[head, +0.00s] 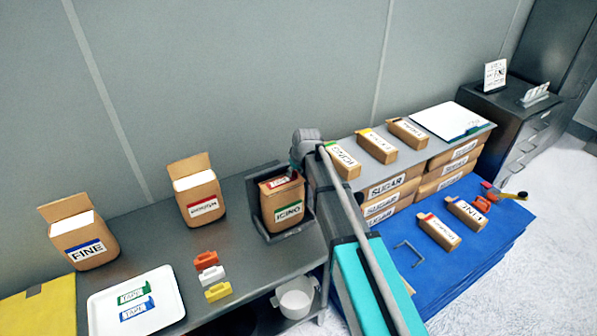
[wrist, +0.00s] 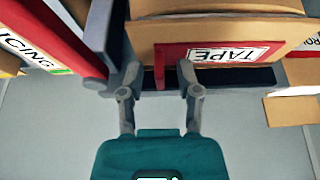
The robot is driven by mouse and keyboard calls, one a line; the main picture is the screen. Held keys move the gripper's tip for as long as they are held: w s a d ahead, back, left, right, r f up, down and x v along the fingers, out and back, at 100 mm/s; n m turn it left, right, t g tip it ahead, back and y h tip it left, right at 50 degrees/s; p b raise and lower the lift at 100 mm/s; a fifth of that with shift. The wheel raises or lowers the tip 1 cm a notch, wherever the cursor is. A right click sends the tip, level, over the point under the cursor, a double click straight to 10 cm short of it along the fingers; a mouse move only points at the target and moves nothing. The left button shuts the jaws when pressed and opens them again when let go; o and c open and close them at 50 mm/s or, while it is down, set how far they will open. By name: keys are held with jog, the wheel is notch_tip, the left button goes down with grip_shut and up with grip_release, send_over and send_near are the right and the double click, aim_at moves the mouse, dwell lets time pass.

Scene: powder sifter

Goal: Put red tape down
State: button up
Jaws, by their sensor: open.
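The red tape (wrist: 222,54), with a white TAPE label, lies at the opening of a brown box in the wrist view. In the head view the red tape (head: 281,182) shows on top of the box with the green ICING label (head: 289,215), which sits in a dark holder (head: 309,223). My gripper (wrist: 160,74) is open, its two fingers apart on either side of the red tape's end. I cannot tell whether either finger touches it. In the head view my gripper (head: 296,166) is at the box's upper right, with its fingertips hard to make out.
A white tray (head: 164,318) holds green and blue tapes. FINE (head: 84,233) and red-labelled (head: 201,192) boxes stand behind. SUGAR boxes (head: 388,186) and a blue-covered pallet (head: 480,250) are at right.

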jog(key=shift+r, duration=0.15)
jog(key=p+v, duration=1.1)
jog(key=v, duration=0.1)
dwell(0.6)
dwell(0.7)
jog(key=s+d+f+m+g+h, duration=0.1)
jog(key=s+d+m, duration=0.5)
jog(key=s+d, duration=1.5)
jog(key=s+g+h, duration=0.1)
jog(key=g, duration=0.1)
jog(key=shift+d+f+m+g+h, duration=0.2)
jog(key=shift+m+g+h, duration=0.1)
jog(key=shift+m+g, duration=0.1)
jog(key=shift+s+f, duration=0.1)
